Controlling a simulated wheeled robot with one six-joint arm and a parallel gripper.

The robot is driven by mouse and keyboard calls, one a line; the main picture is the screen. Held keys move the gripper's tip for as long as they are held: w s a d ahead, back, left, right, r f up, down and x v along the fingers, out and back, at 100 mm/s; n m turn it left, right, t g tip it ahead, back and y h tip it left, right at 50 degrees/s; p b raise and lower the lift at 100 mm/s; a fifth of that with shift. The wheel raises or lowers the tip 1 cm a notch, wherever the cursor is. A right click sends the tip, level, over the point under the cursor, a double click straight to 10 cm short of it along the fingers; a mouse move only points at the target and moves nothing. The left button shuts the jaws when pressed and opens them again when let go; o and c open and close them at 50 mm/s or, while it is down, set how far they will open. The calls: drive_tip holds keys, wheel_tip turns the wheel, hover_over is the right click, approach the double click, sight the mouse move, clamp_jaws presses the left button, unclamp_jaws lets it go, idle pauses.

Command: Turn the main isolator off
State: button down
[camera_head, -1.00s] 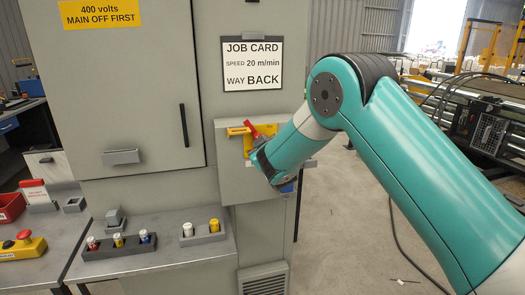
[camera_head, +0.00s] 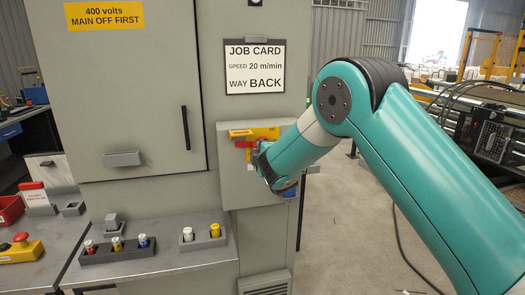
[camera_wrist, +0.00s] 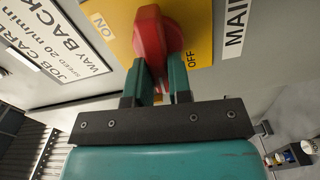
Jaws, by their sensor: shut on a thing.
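The main isolator is a red rotary handle (camera_wrist: 154,36) on a yellow plate (camera_wrist: 196,22) marked ON and OFF. In the wrist view my gripper (camera_wrist: 154,76) has a green finger on each side of the handle's near end and is shut on it. ON shows left of the handle and OFF to its right. In the head view the red handle (camera_head: 241,144) lies nearly level across the yellow plate (camera_head: 262,133), on a grey box (camera_head: 235,190). My gripper (camera_head: 259,158) hides part of the handle there.
The job card (camera_head: 254,67) hangs above the box on the grey cabinet (camera_head: 130,90). Open floor lies to the right of the cabinet.

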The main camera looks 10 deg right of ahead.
drive_tip(key=shift+n, duration=0.6)
drive_tip(key=shift+f, duration=0.1)
drive_tip(key=c, duration=1)
unclamp_jaws()
drive_tip(key=shift+a, duration=0.1)
drive_tip(key=shift+c, duration=0.2)
drive_tip(key=s+b, duration=0.8)
drive_tip(key=s, duration=0.9)
drive_tip(key=shift+s+b, duration=0.25)
drive_tip(key=shift+b, duration=0.15)
